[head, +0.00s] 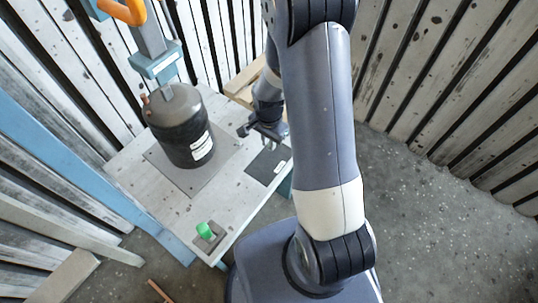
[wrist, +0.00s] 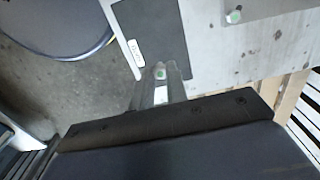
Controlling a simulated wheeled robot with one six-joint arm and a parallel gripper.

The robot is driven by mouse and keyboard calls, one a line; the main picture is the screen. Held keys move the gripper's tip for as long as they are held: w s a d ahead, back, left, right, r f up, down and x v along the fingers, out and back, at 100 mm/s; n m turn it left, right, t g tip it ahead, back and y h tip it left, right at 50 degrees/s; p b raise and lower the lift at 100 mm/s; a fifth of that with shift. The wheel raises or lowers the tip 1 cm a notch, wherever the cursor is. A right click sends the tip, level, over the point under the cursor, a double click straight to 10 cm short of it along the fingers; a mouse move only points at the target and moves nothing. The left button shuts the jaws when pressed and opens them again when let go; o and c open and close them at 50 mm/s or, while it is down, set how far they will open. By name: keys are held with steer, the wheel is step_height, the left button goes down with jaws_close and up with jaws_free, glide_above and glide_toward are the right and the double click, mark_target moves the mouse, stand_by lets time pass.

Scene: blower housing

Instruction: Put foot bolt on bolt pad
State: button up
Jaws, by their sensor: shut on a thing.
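My gripper (wrist: 160,88) is shut on the foot bolt (wrist: 160,73), whose small green end shows between the fingertips in the wrist view. Most of the bolt is hidden by the fingers. In the head view my gripper (head: 262,133) is at the right side of the table, just beyond the bolt pad. The bolt pad, a dark flat rectangle (head: 266,168) with a white label, lies on the table near its right edge. In the wrist view the pad (wrist: 155,30) lies just past the fingertips. The bolt appears apart from the pad; its exact height is unclear.
A black blower housing (head: 180,128) stands on a grey plate (head: 222,160) left of the pad. A small greenish bolt-like piece (wrist: 233,17) sits on the plate. A green knob (head: 205,230) is at the table's front corner.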

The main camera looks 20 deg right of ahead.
steer(key=shift+f+b, duration=0.4)
steer(key=shift+f, duration=2.85)
steer(key=shift+f, duration=0.2)
steer(key=o, duration=0.7)
step_height(320, 180, up, 12)
steer(key=shift+r+p, duration=0.2)
steer(key=shift+p, duration=0.8)
steer(key=shift+o, duration=0.5)
